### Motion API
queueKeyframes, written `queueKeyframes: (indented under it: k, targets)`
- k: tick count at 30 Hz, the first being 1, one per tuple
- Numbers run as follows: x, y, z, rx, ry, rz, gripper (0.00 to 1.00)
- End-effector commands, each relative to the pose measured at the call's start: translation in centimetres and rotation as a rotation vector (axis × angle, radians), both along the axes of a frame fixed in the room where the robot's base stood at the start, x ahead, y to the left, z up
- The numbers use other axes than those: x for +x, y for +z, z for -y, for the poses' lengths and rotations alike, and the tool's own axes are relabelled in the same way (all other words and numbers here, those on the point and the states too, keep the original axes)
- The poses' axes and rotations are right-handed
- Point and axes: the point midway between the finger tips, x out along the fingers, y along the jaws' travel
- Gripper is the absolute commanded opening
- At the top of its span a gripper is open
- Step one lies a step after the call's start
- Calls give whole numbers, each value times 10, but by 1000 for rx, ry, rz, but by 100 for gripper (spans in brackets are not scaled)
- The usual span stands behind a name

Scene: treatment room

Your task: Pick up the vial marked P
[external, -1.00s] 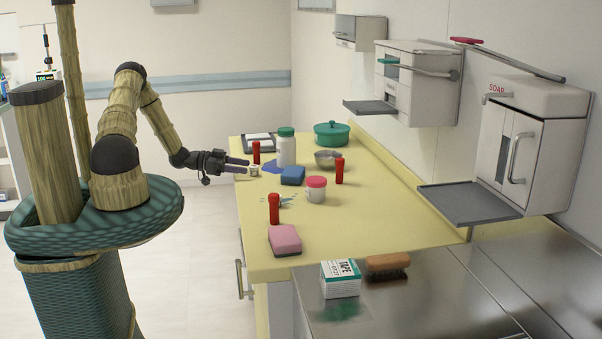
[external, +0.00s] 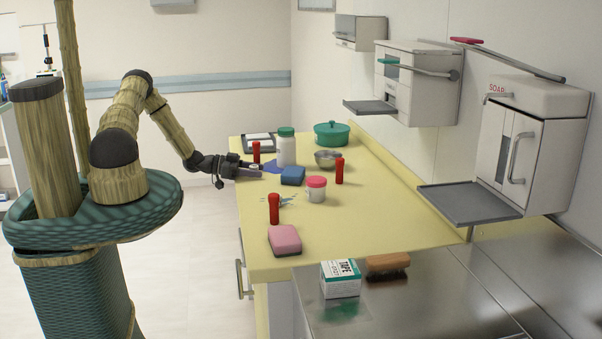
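A small pale vial (external: 254,167) stands near the left edge of the yellow counter; any letter on it is too small to read. My gripper (external: 256,170) is low over that edge, its fingers apart and reaching to either side of the small vial. I cannot tell whether they touch it. Three red cylinders stand on the counter: one behind my gripper (external: 256,151), one at the right (external: 339,171) and one nearer the front (external: 274,208). No letter P can be made out on any of them.
Close beyond my gripper are a white bottle with a green lid (external: 286,150) and a blue sponge (external: 292,176). A pink-lidded jar (external: 316,190), metal bowl (external: 327,159), green pot (external: 332,133) and pink sponge (external: 285,240) stand around.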

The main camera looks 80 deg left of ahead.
Motion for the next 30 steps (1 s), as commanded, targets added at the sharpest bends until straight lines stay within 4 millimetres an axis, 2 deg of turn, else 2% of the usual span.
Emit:
queueKeyframes:
  k: [1, 6, 15, 20, 26, 30]
  targets:
    - [0, 0, 0, 0, 0, 0, 38]
    - [0, 0, 0, 0, 0, 0, 6]
    - [0, 1, 0, 0, 0, 0, 6]
    - [0, 7, 0, 2, -1, 0, 6]
    - [0, 31, 0, 4, -2, 0, 6]
    - [0, 55, 0, 6, -2, 0, 6]
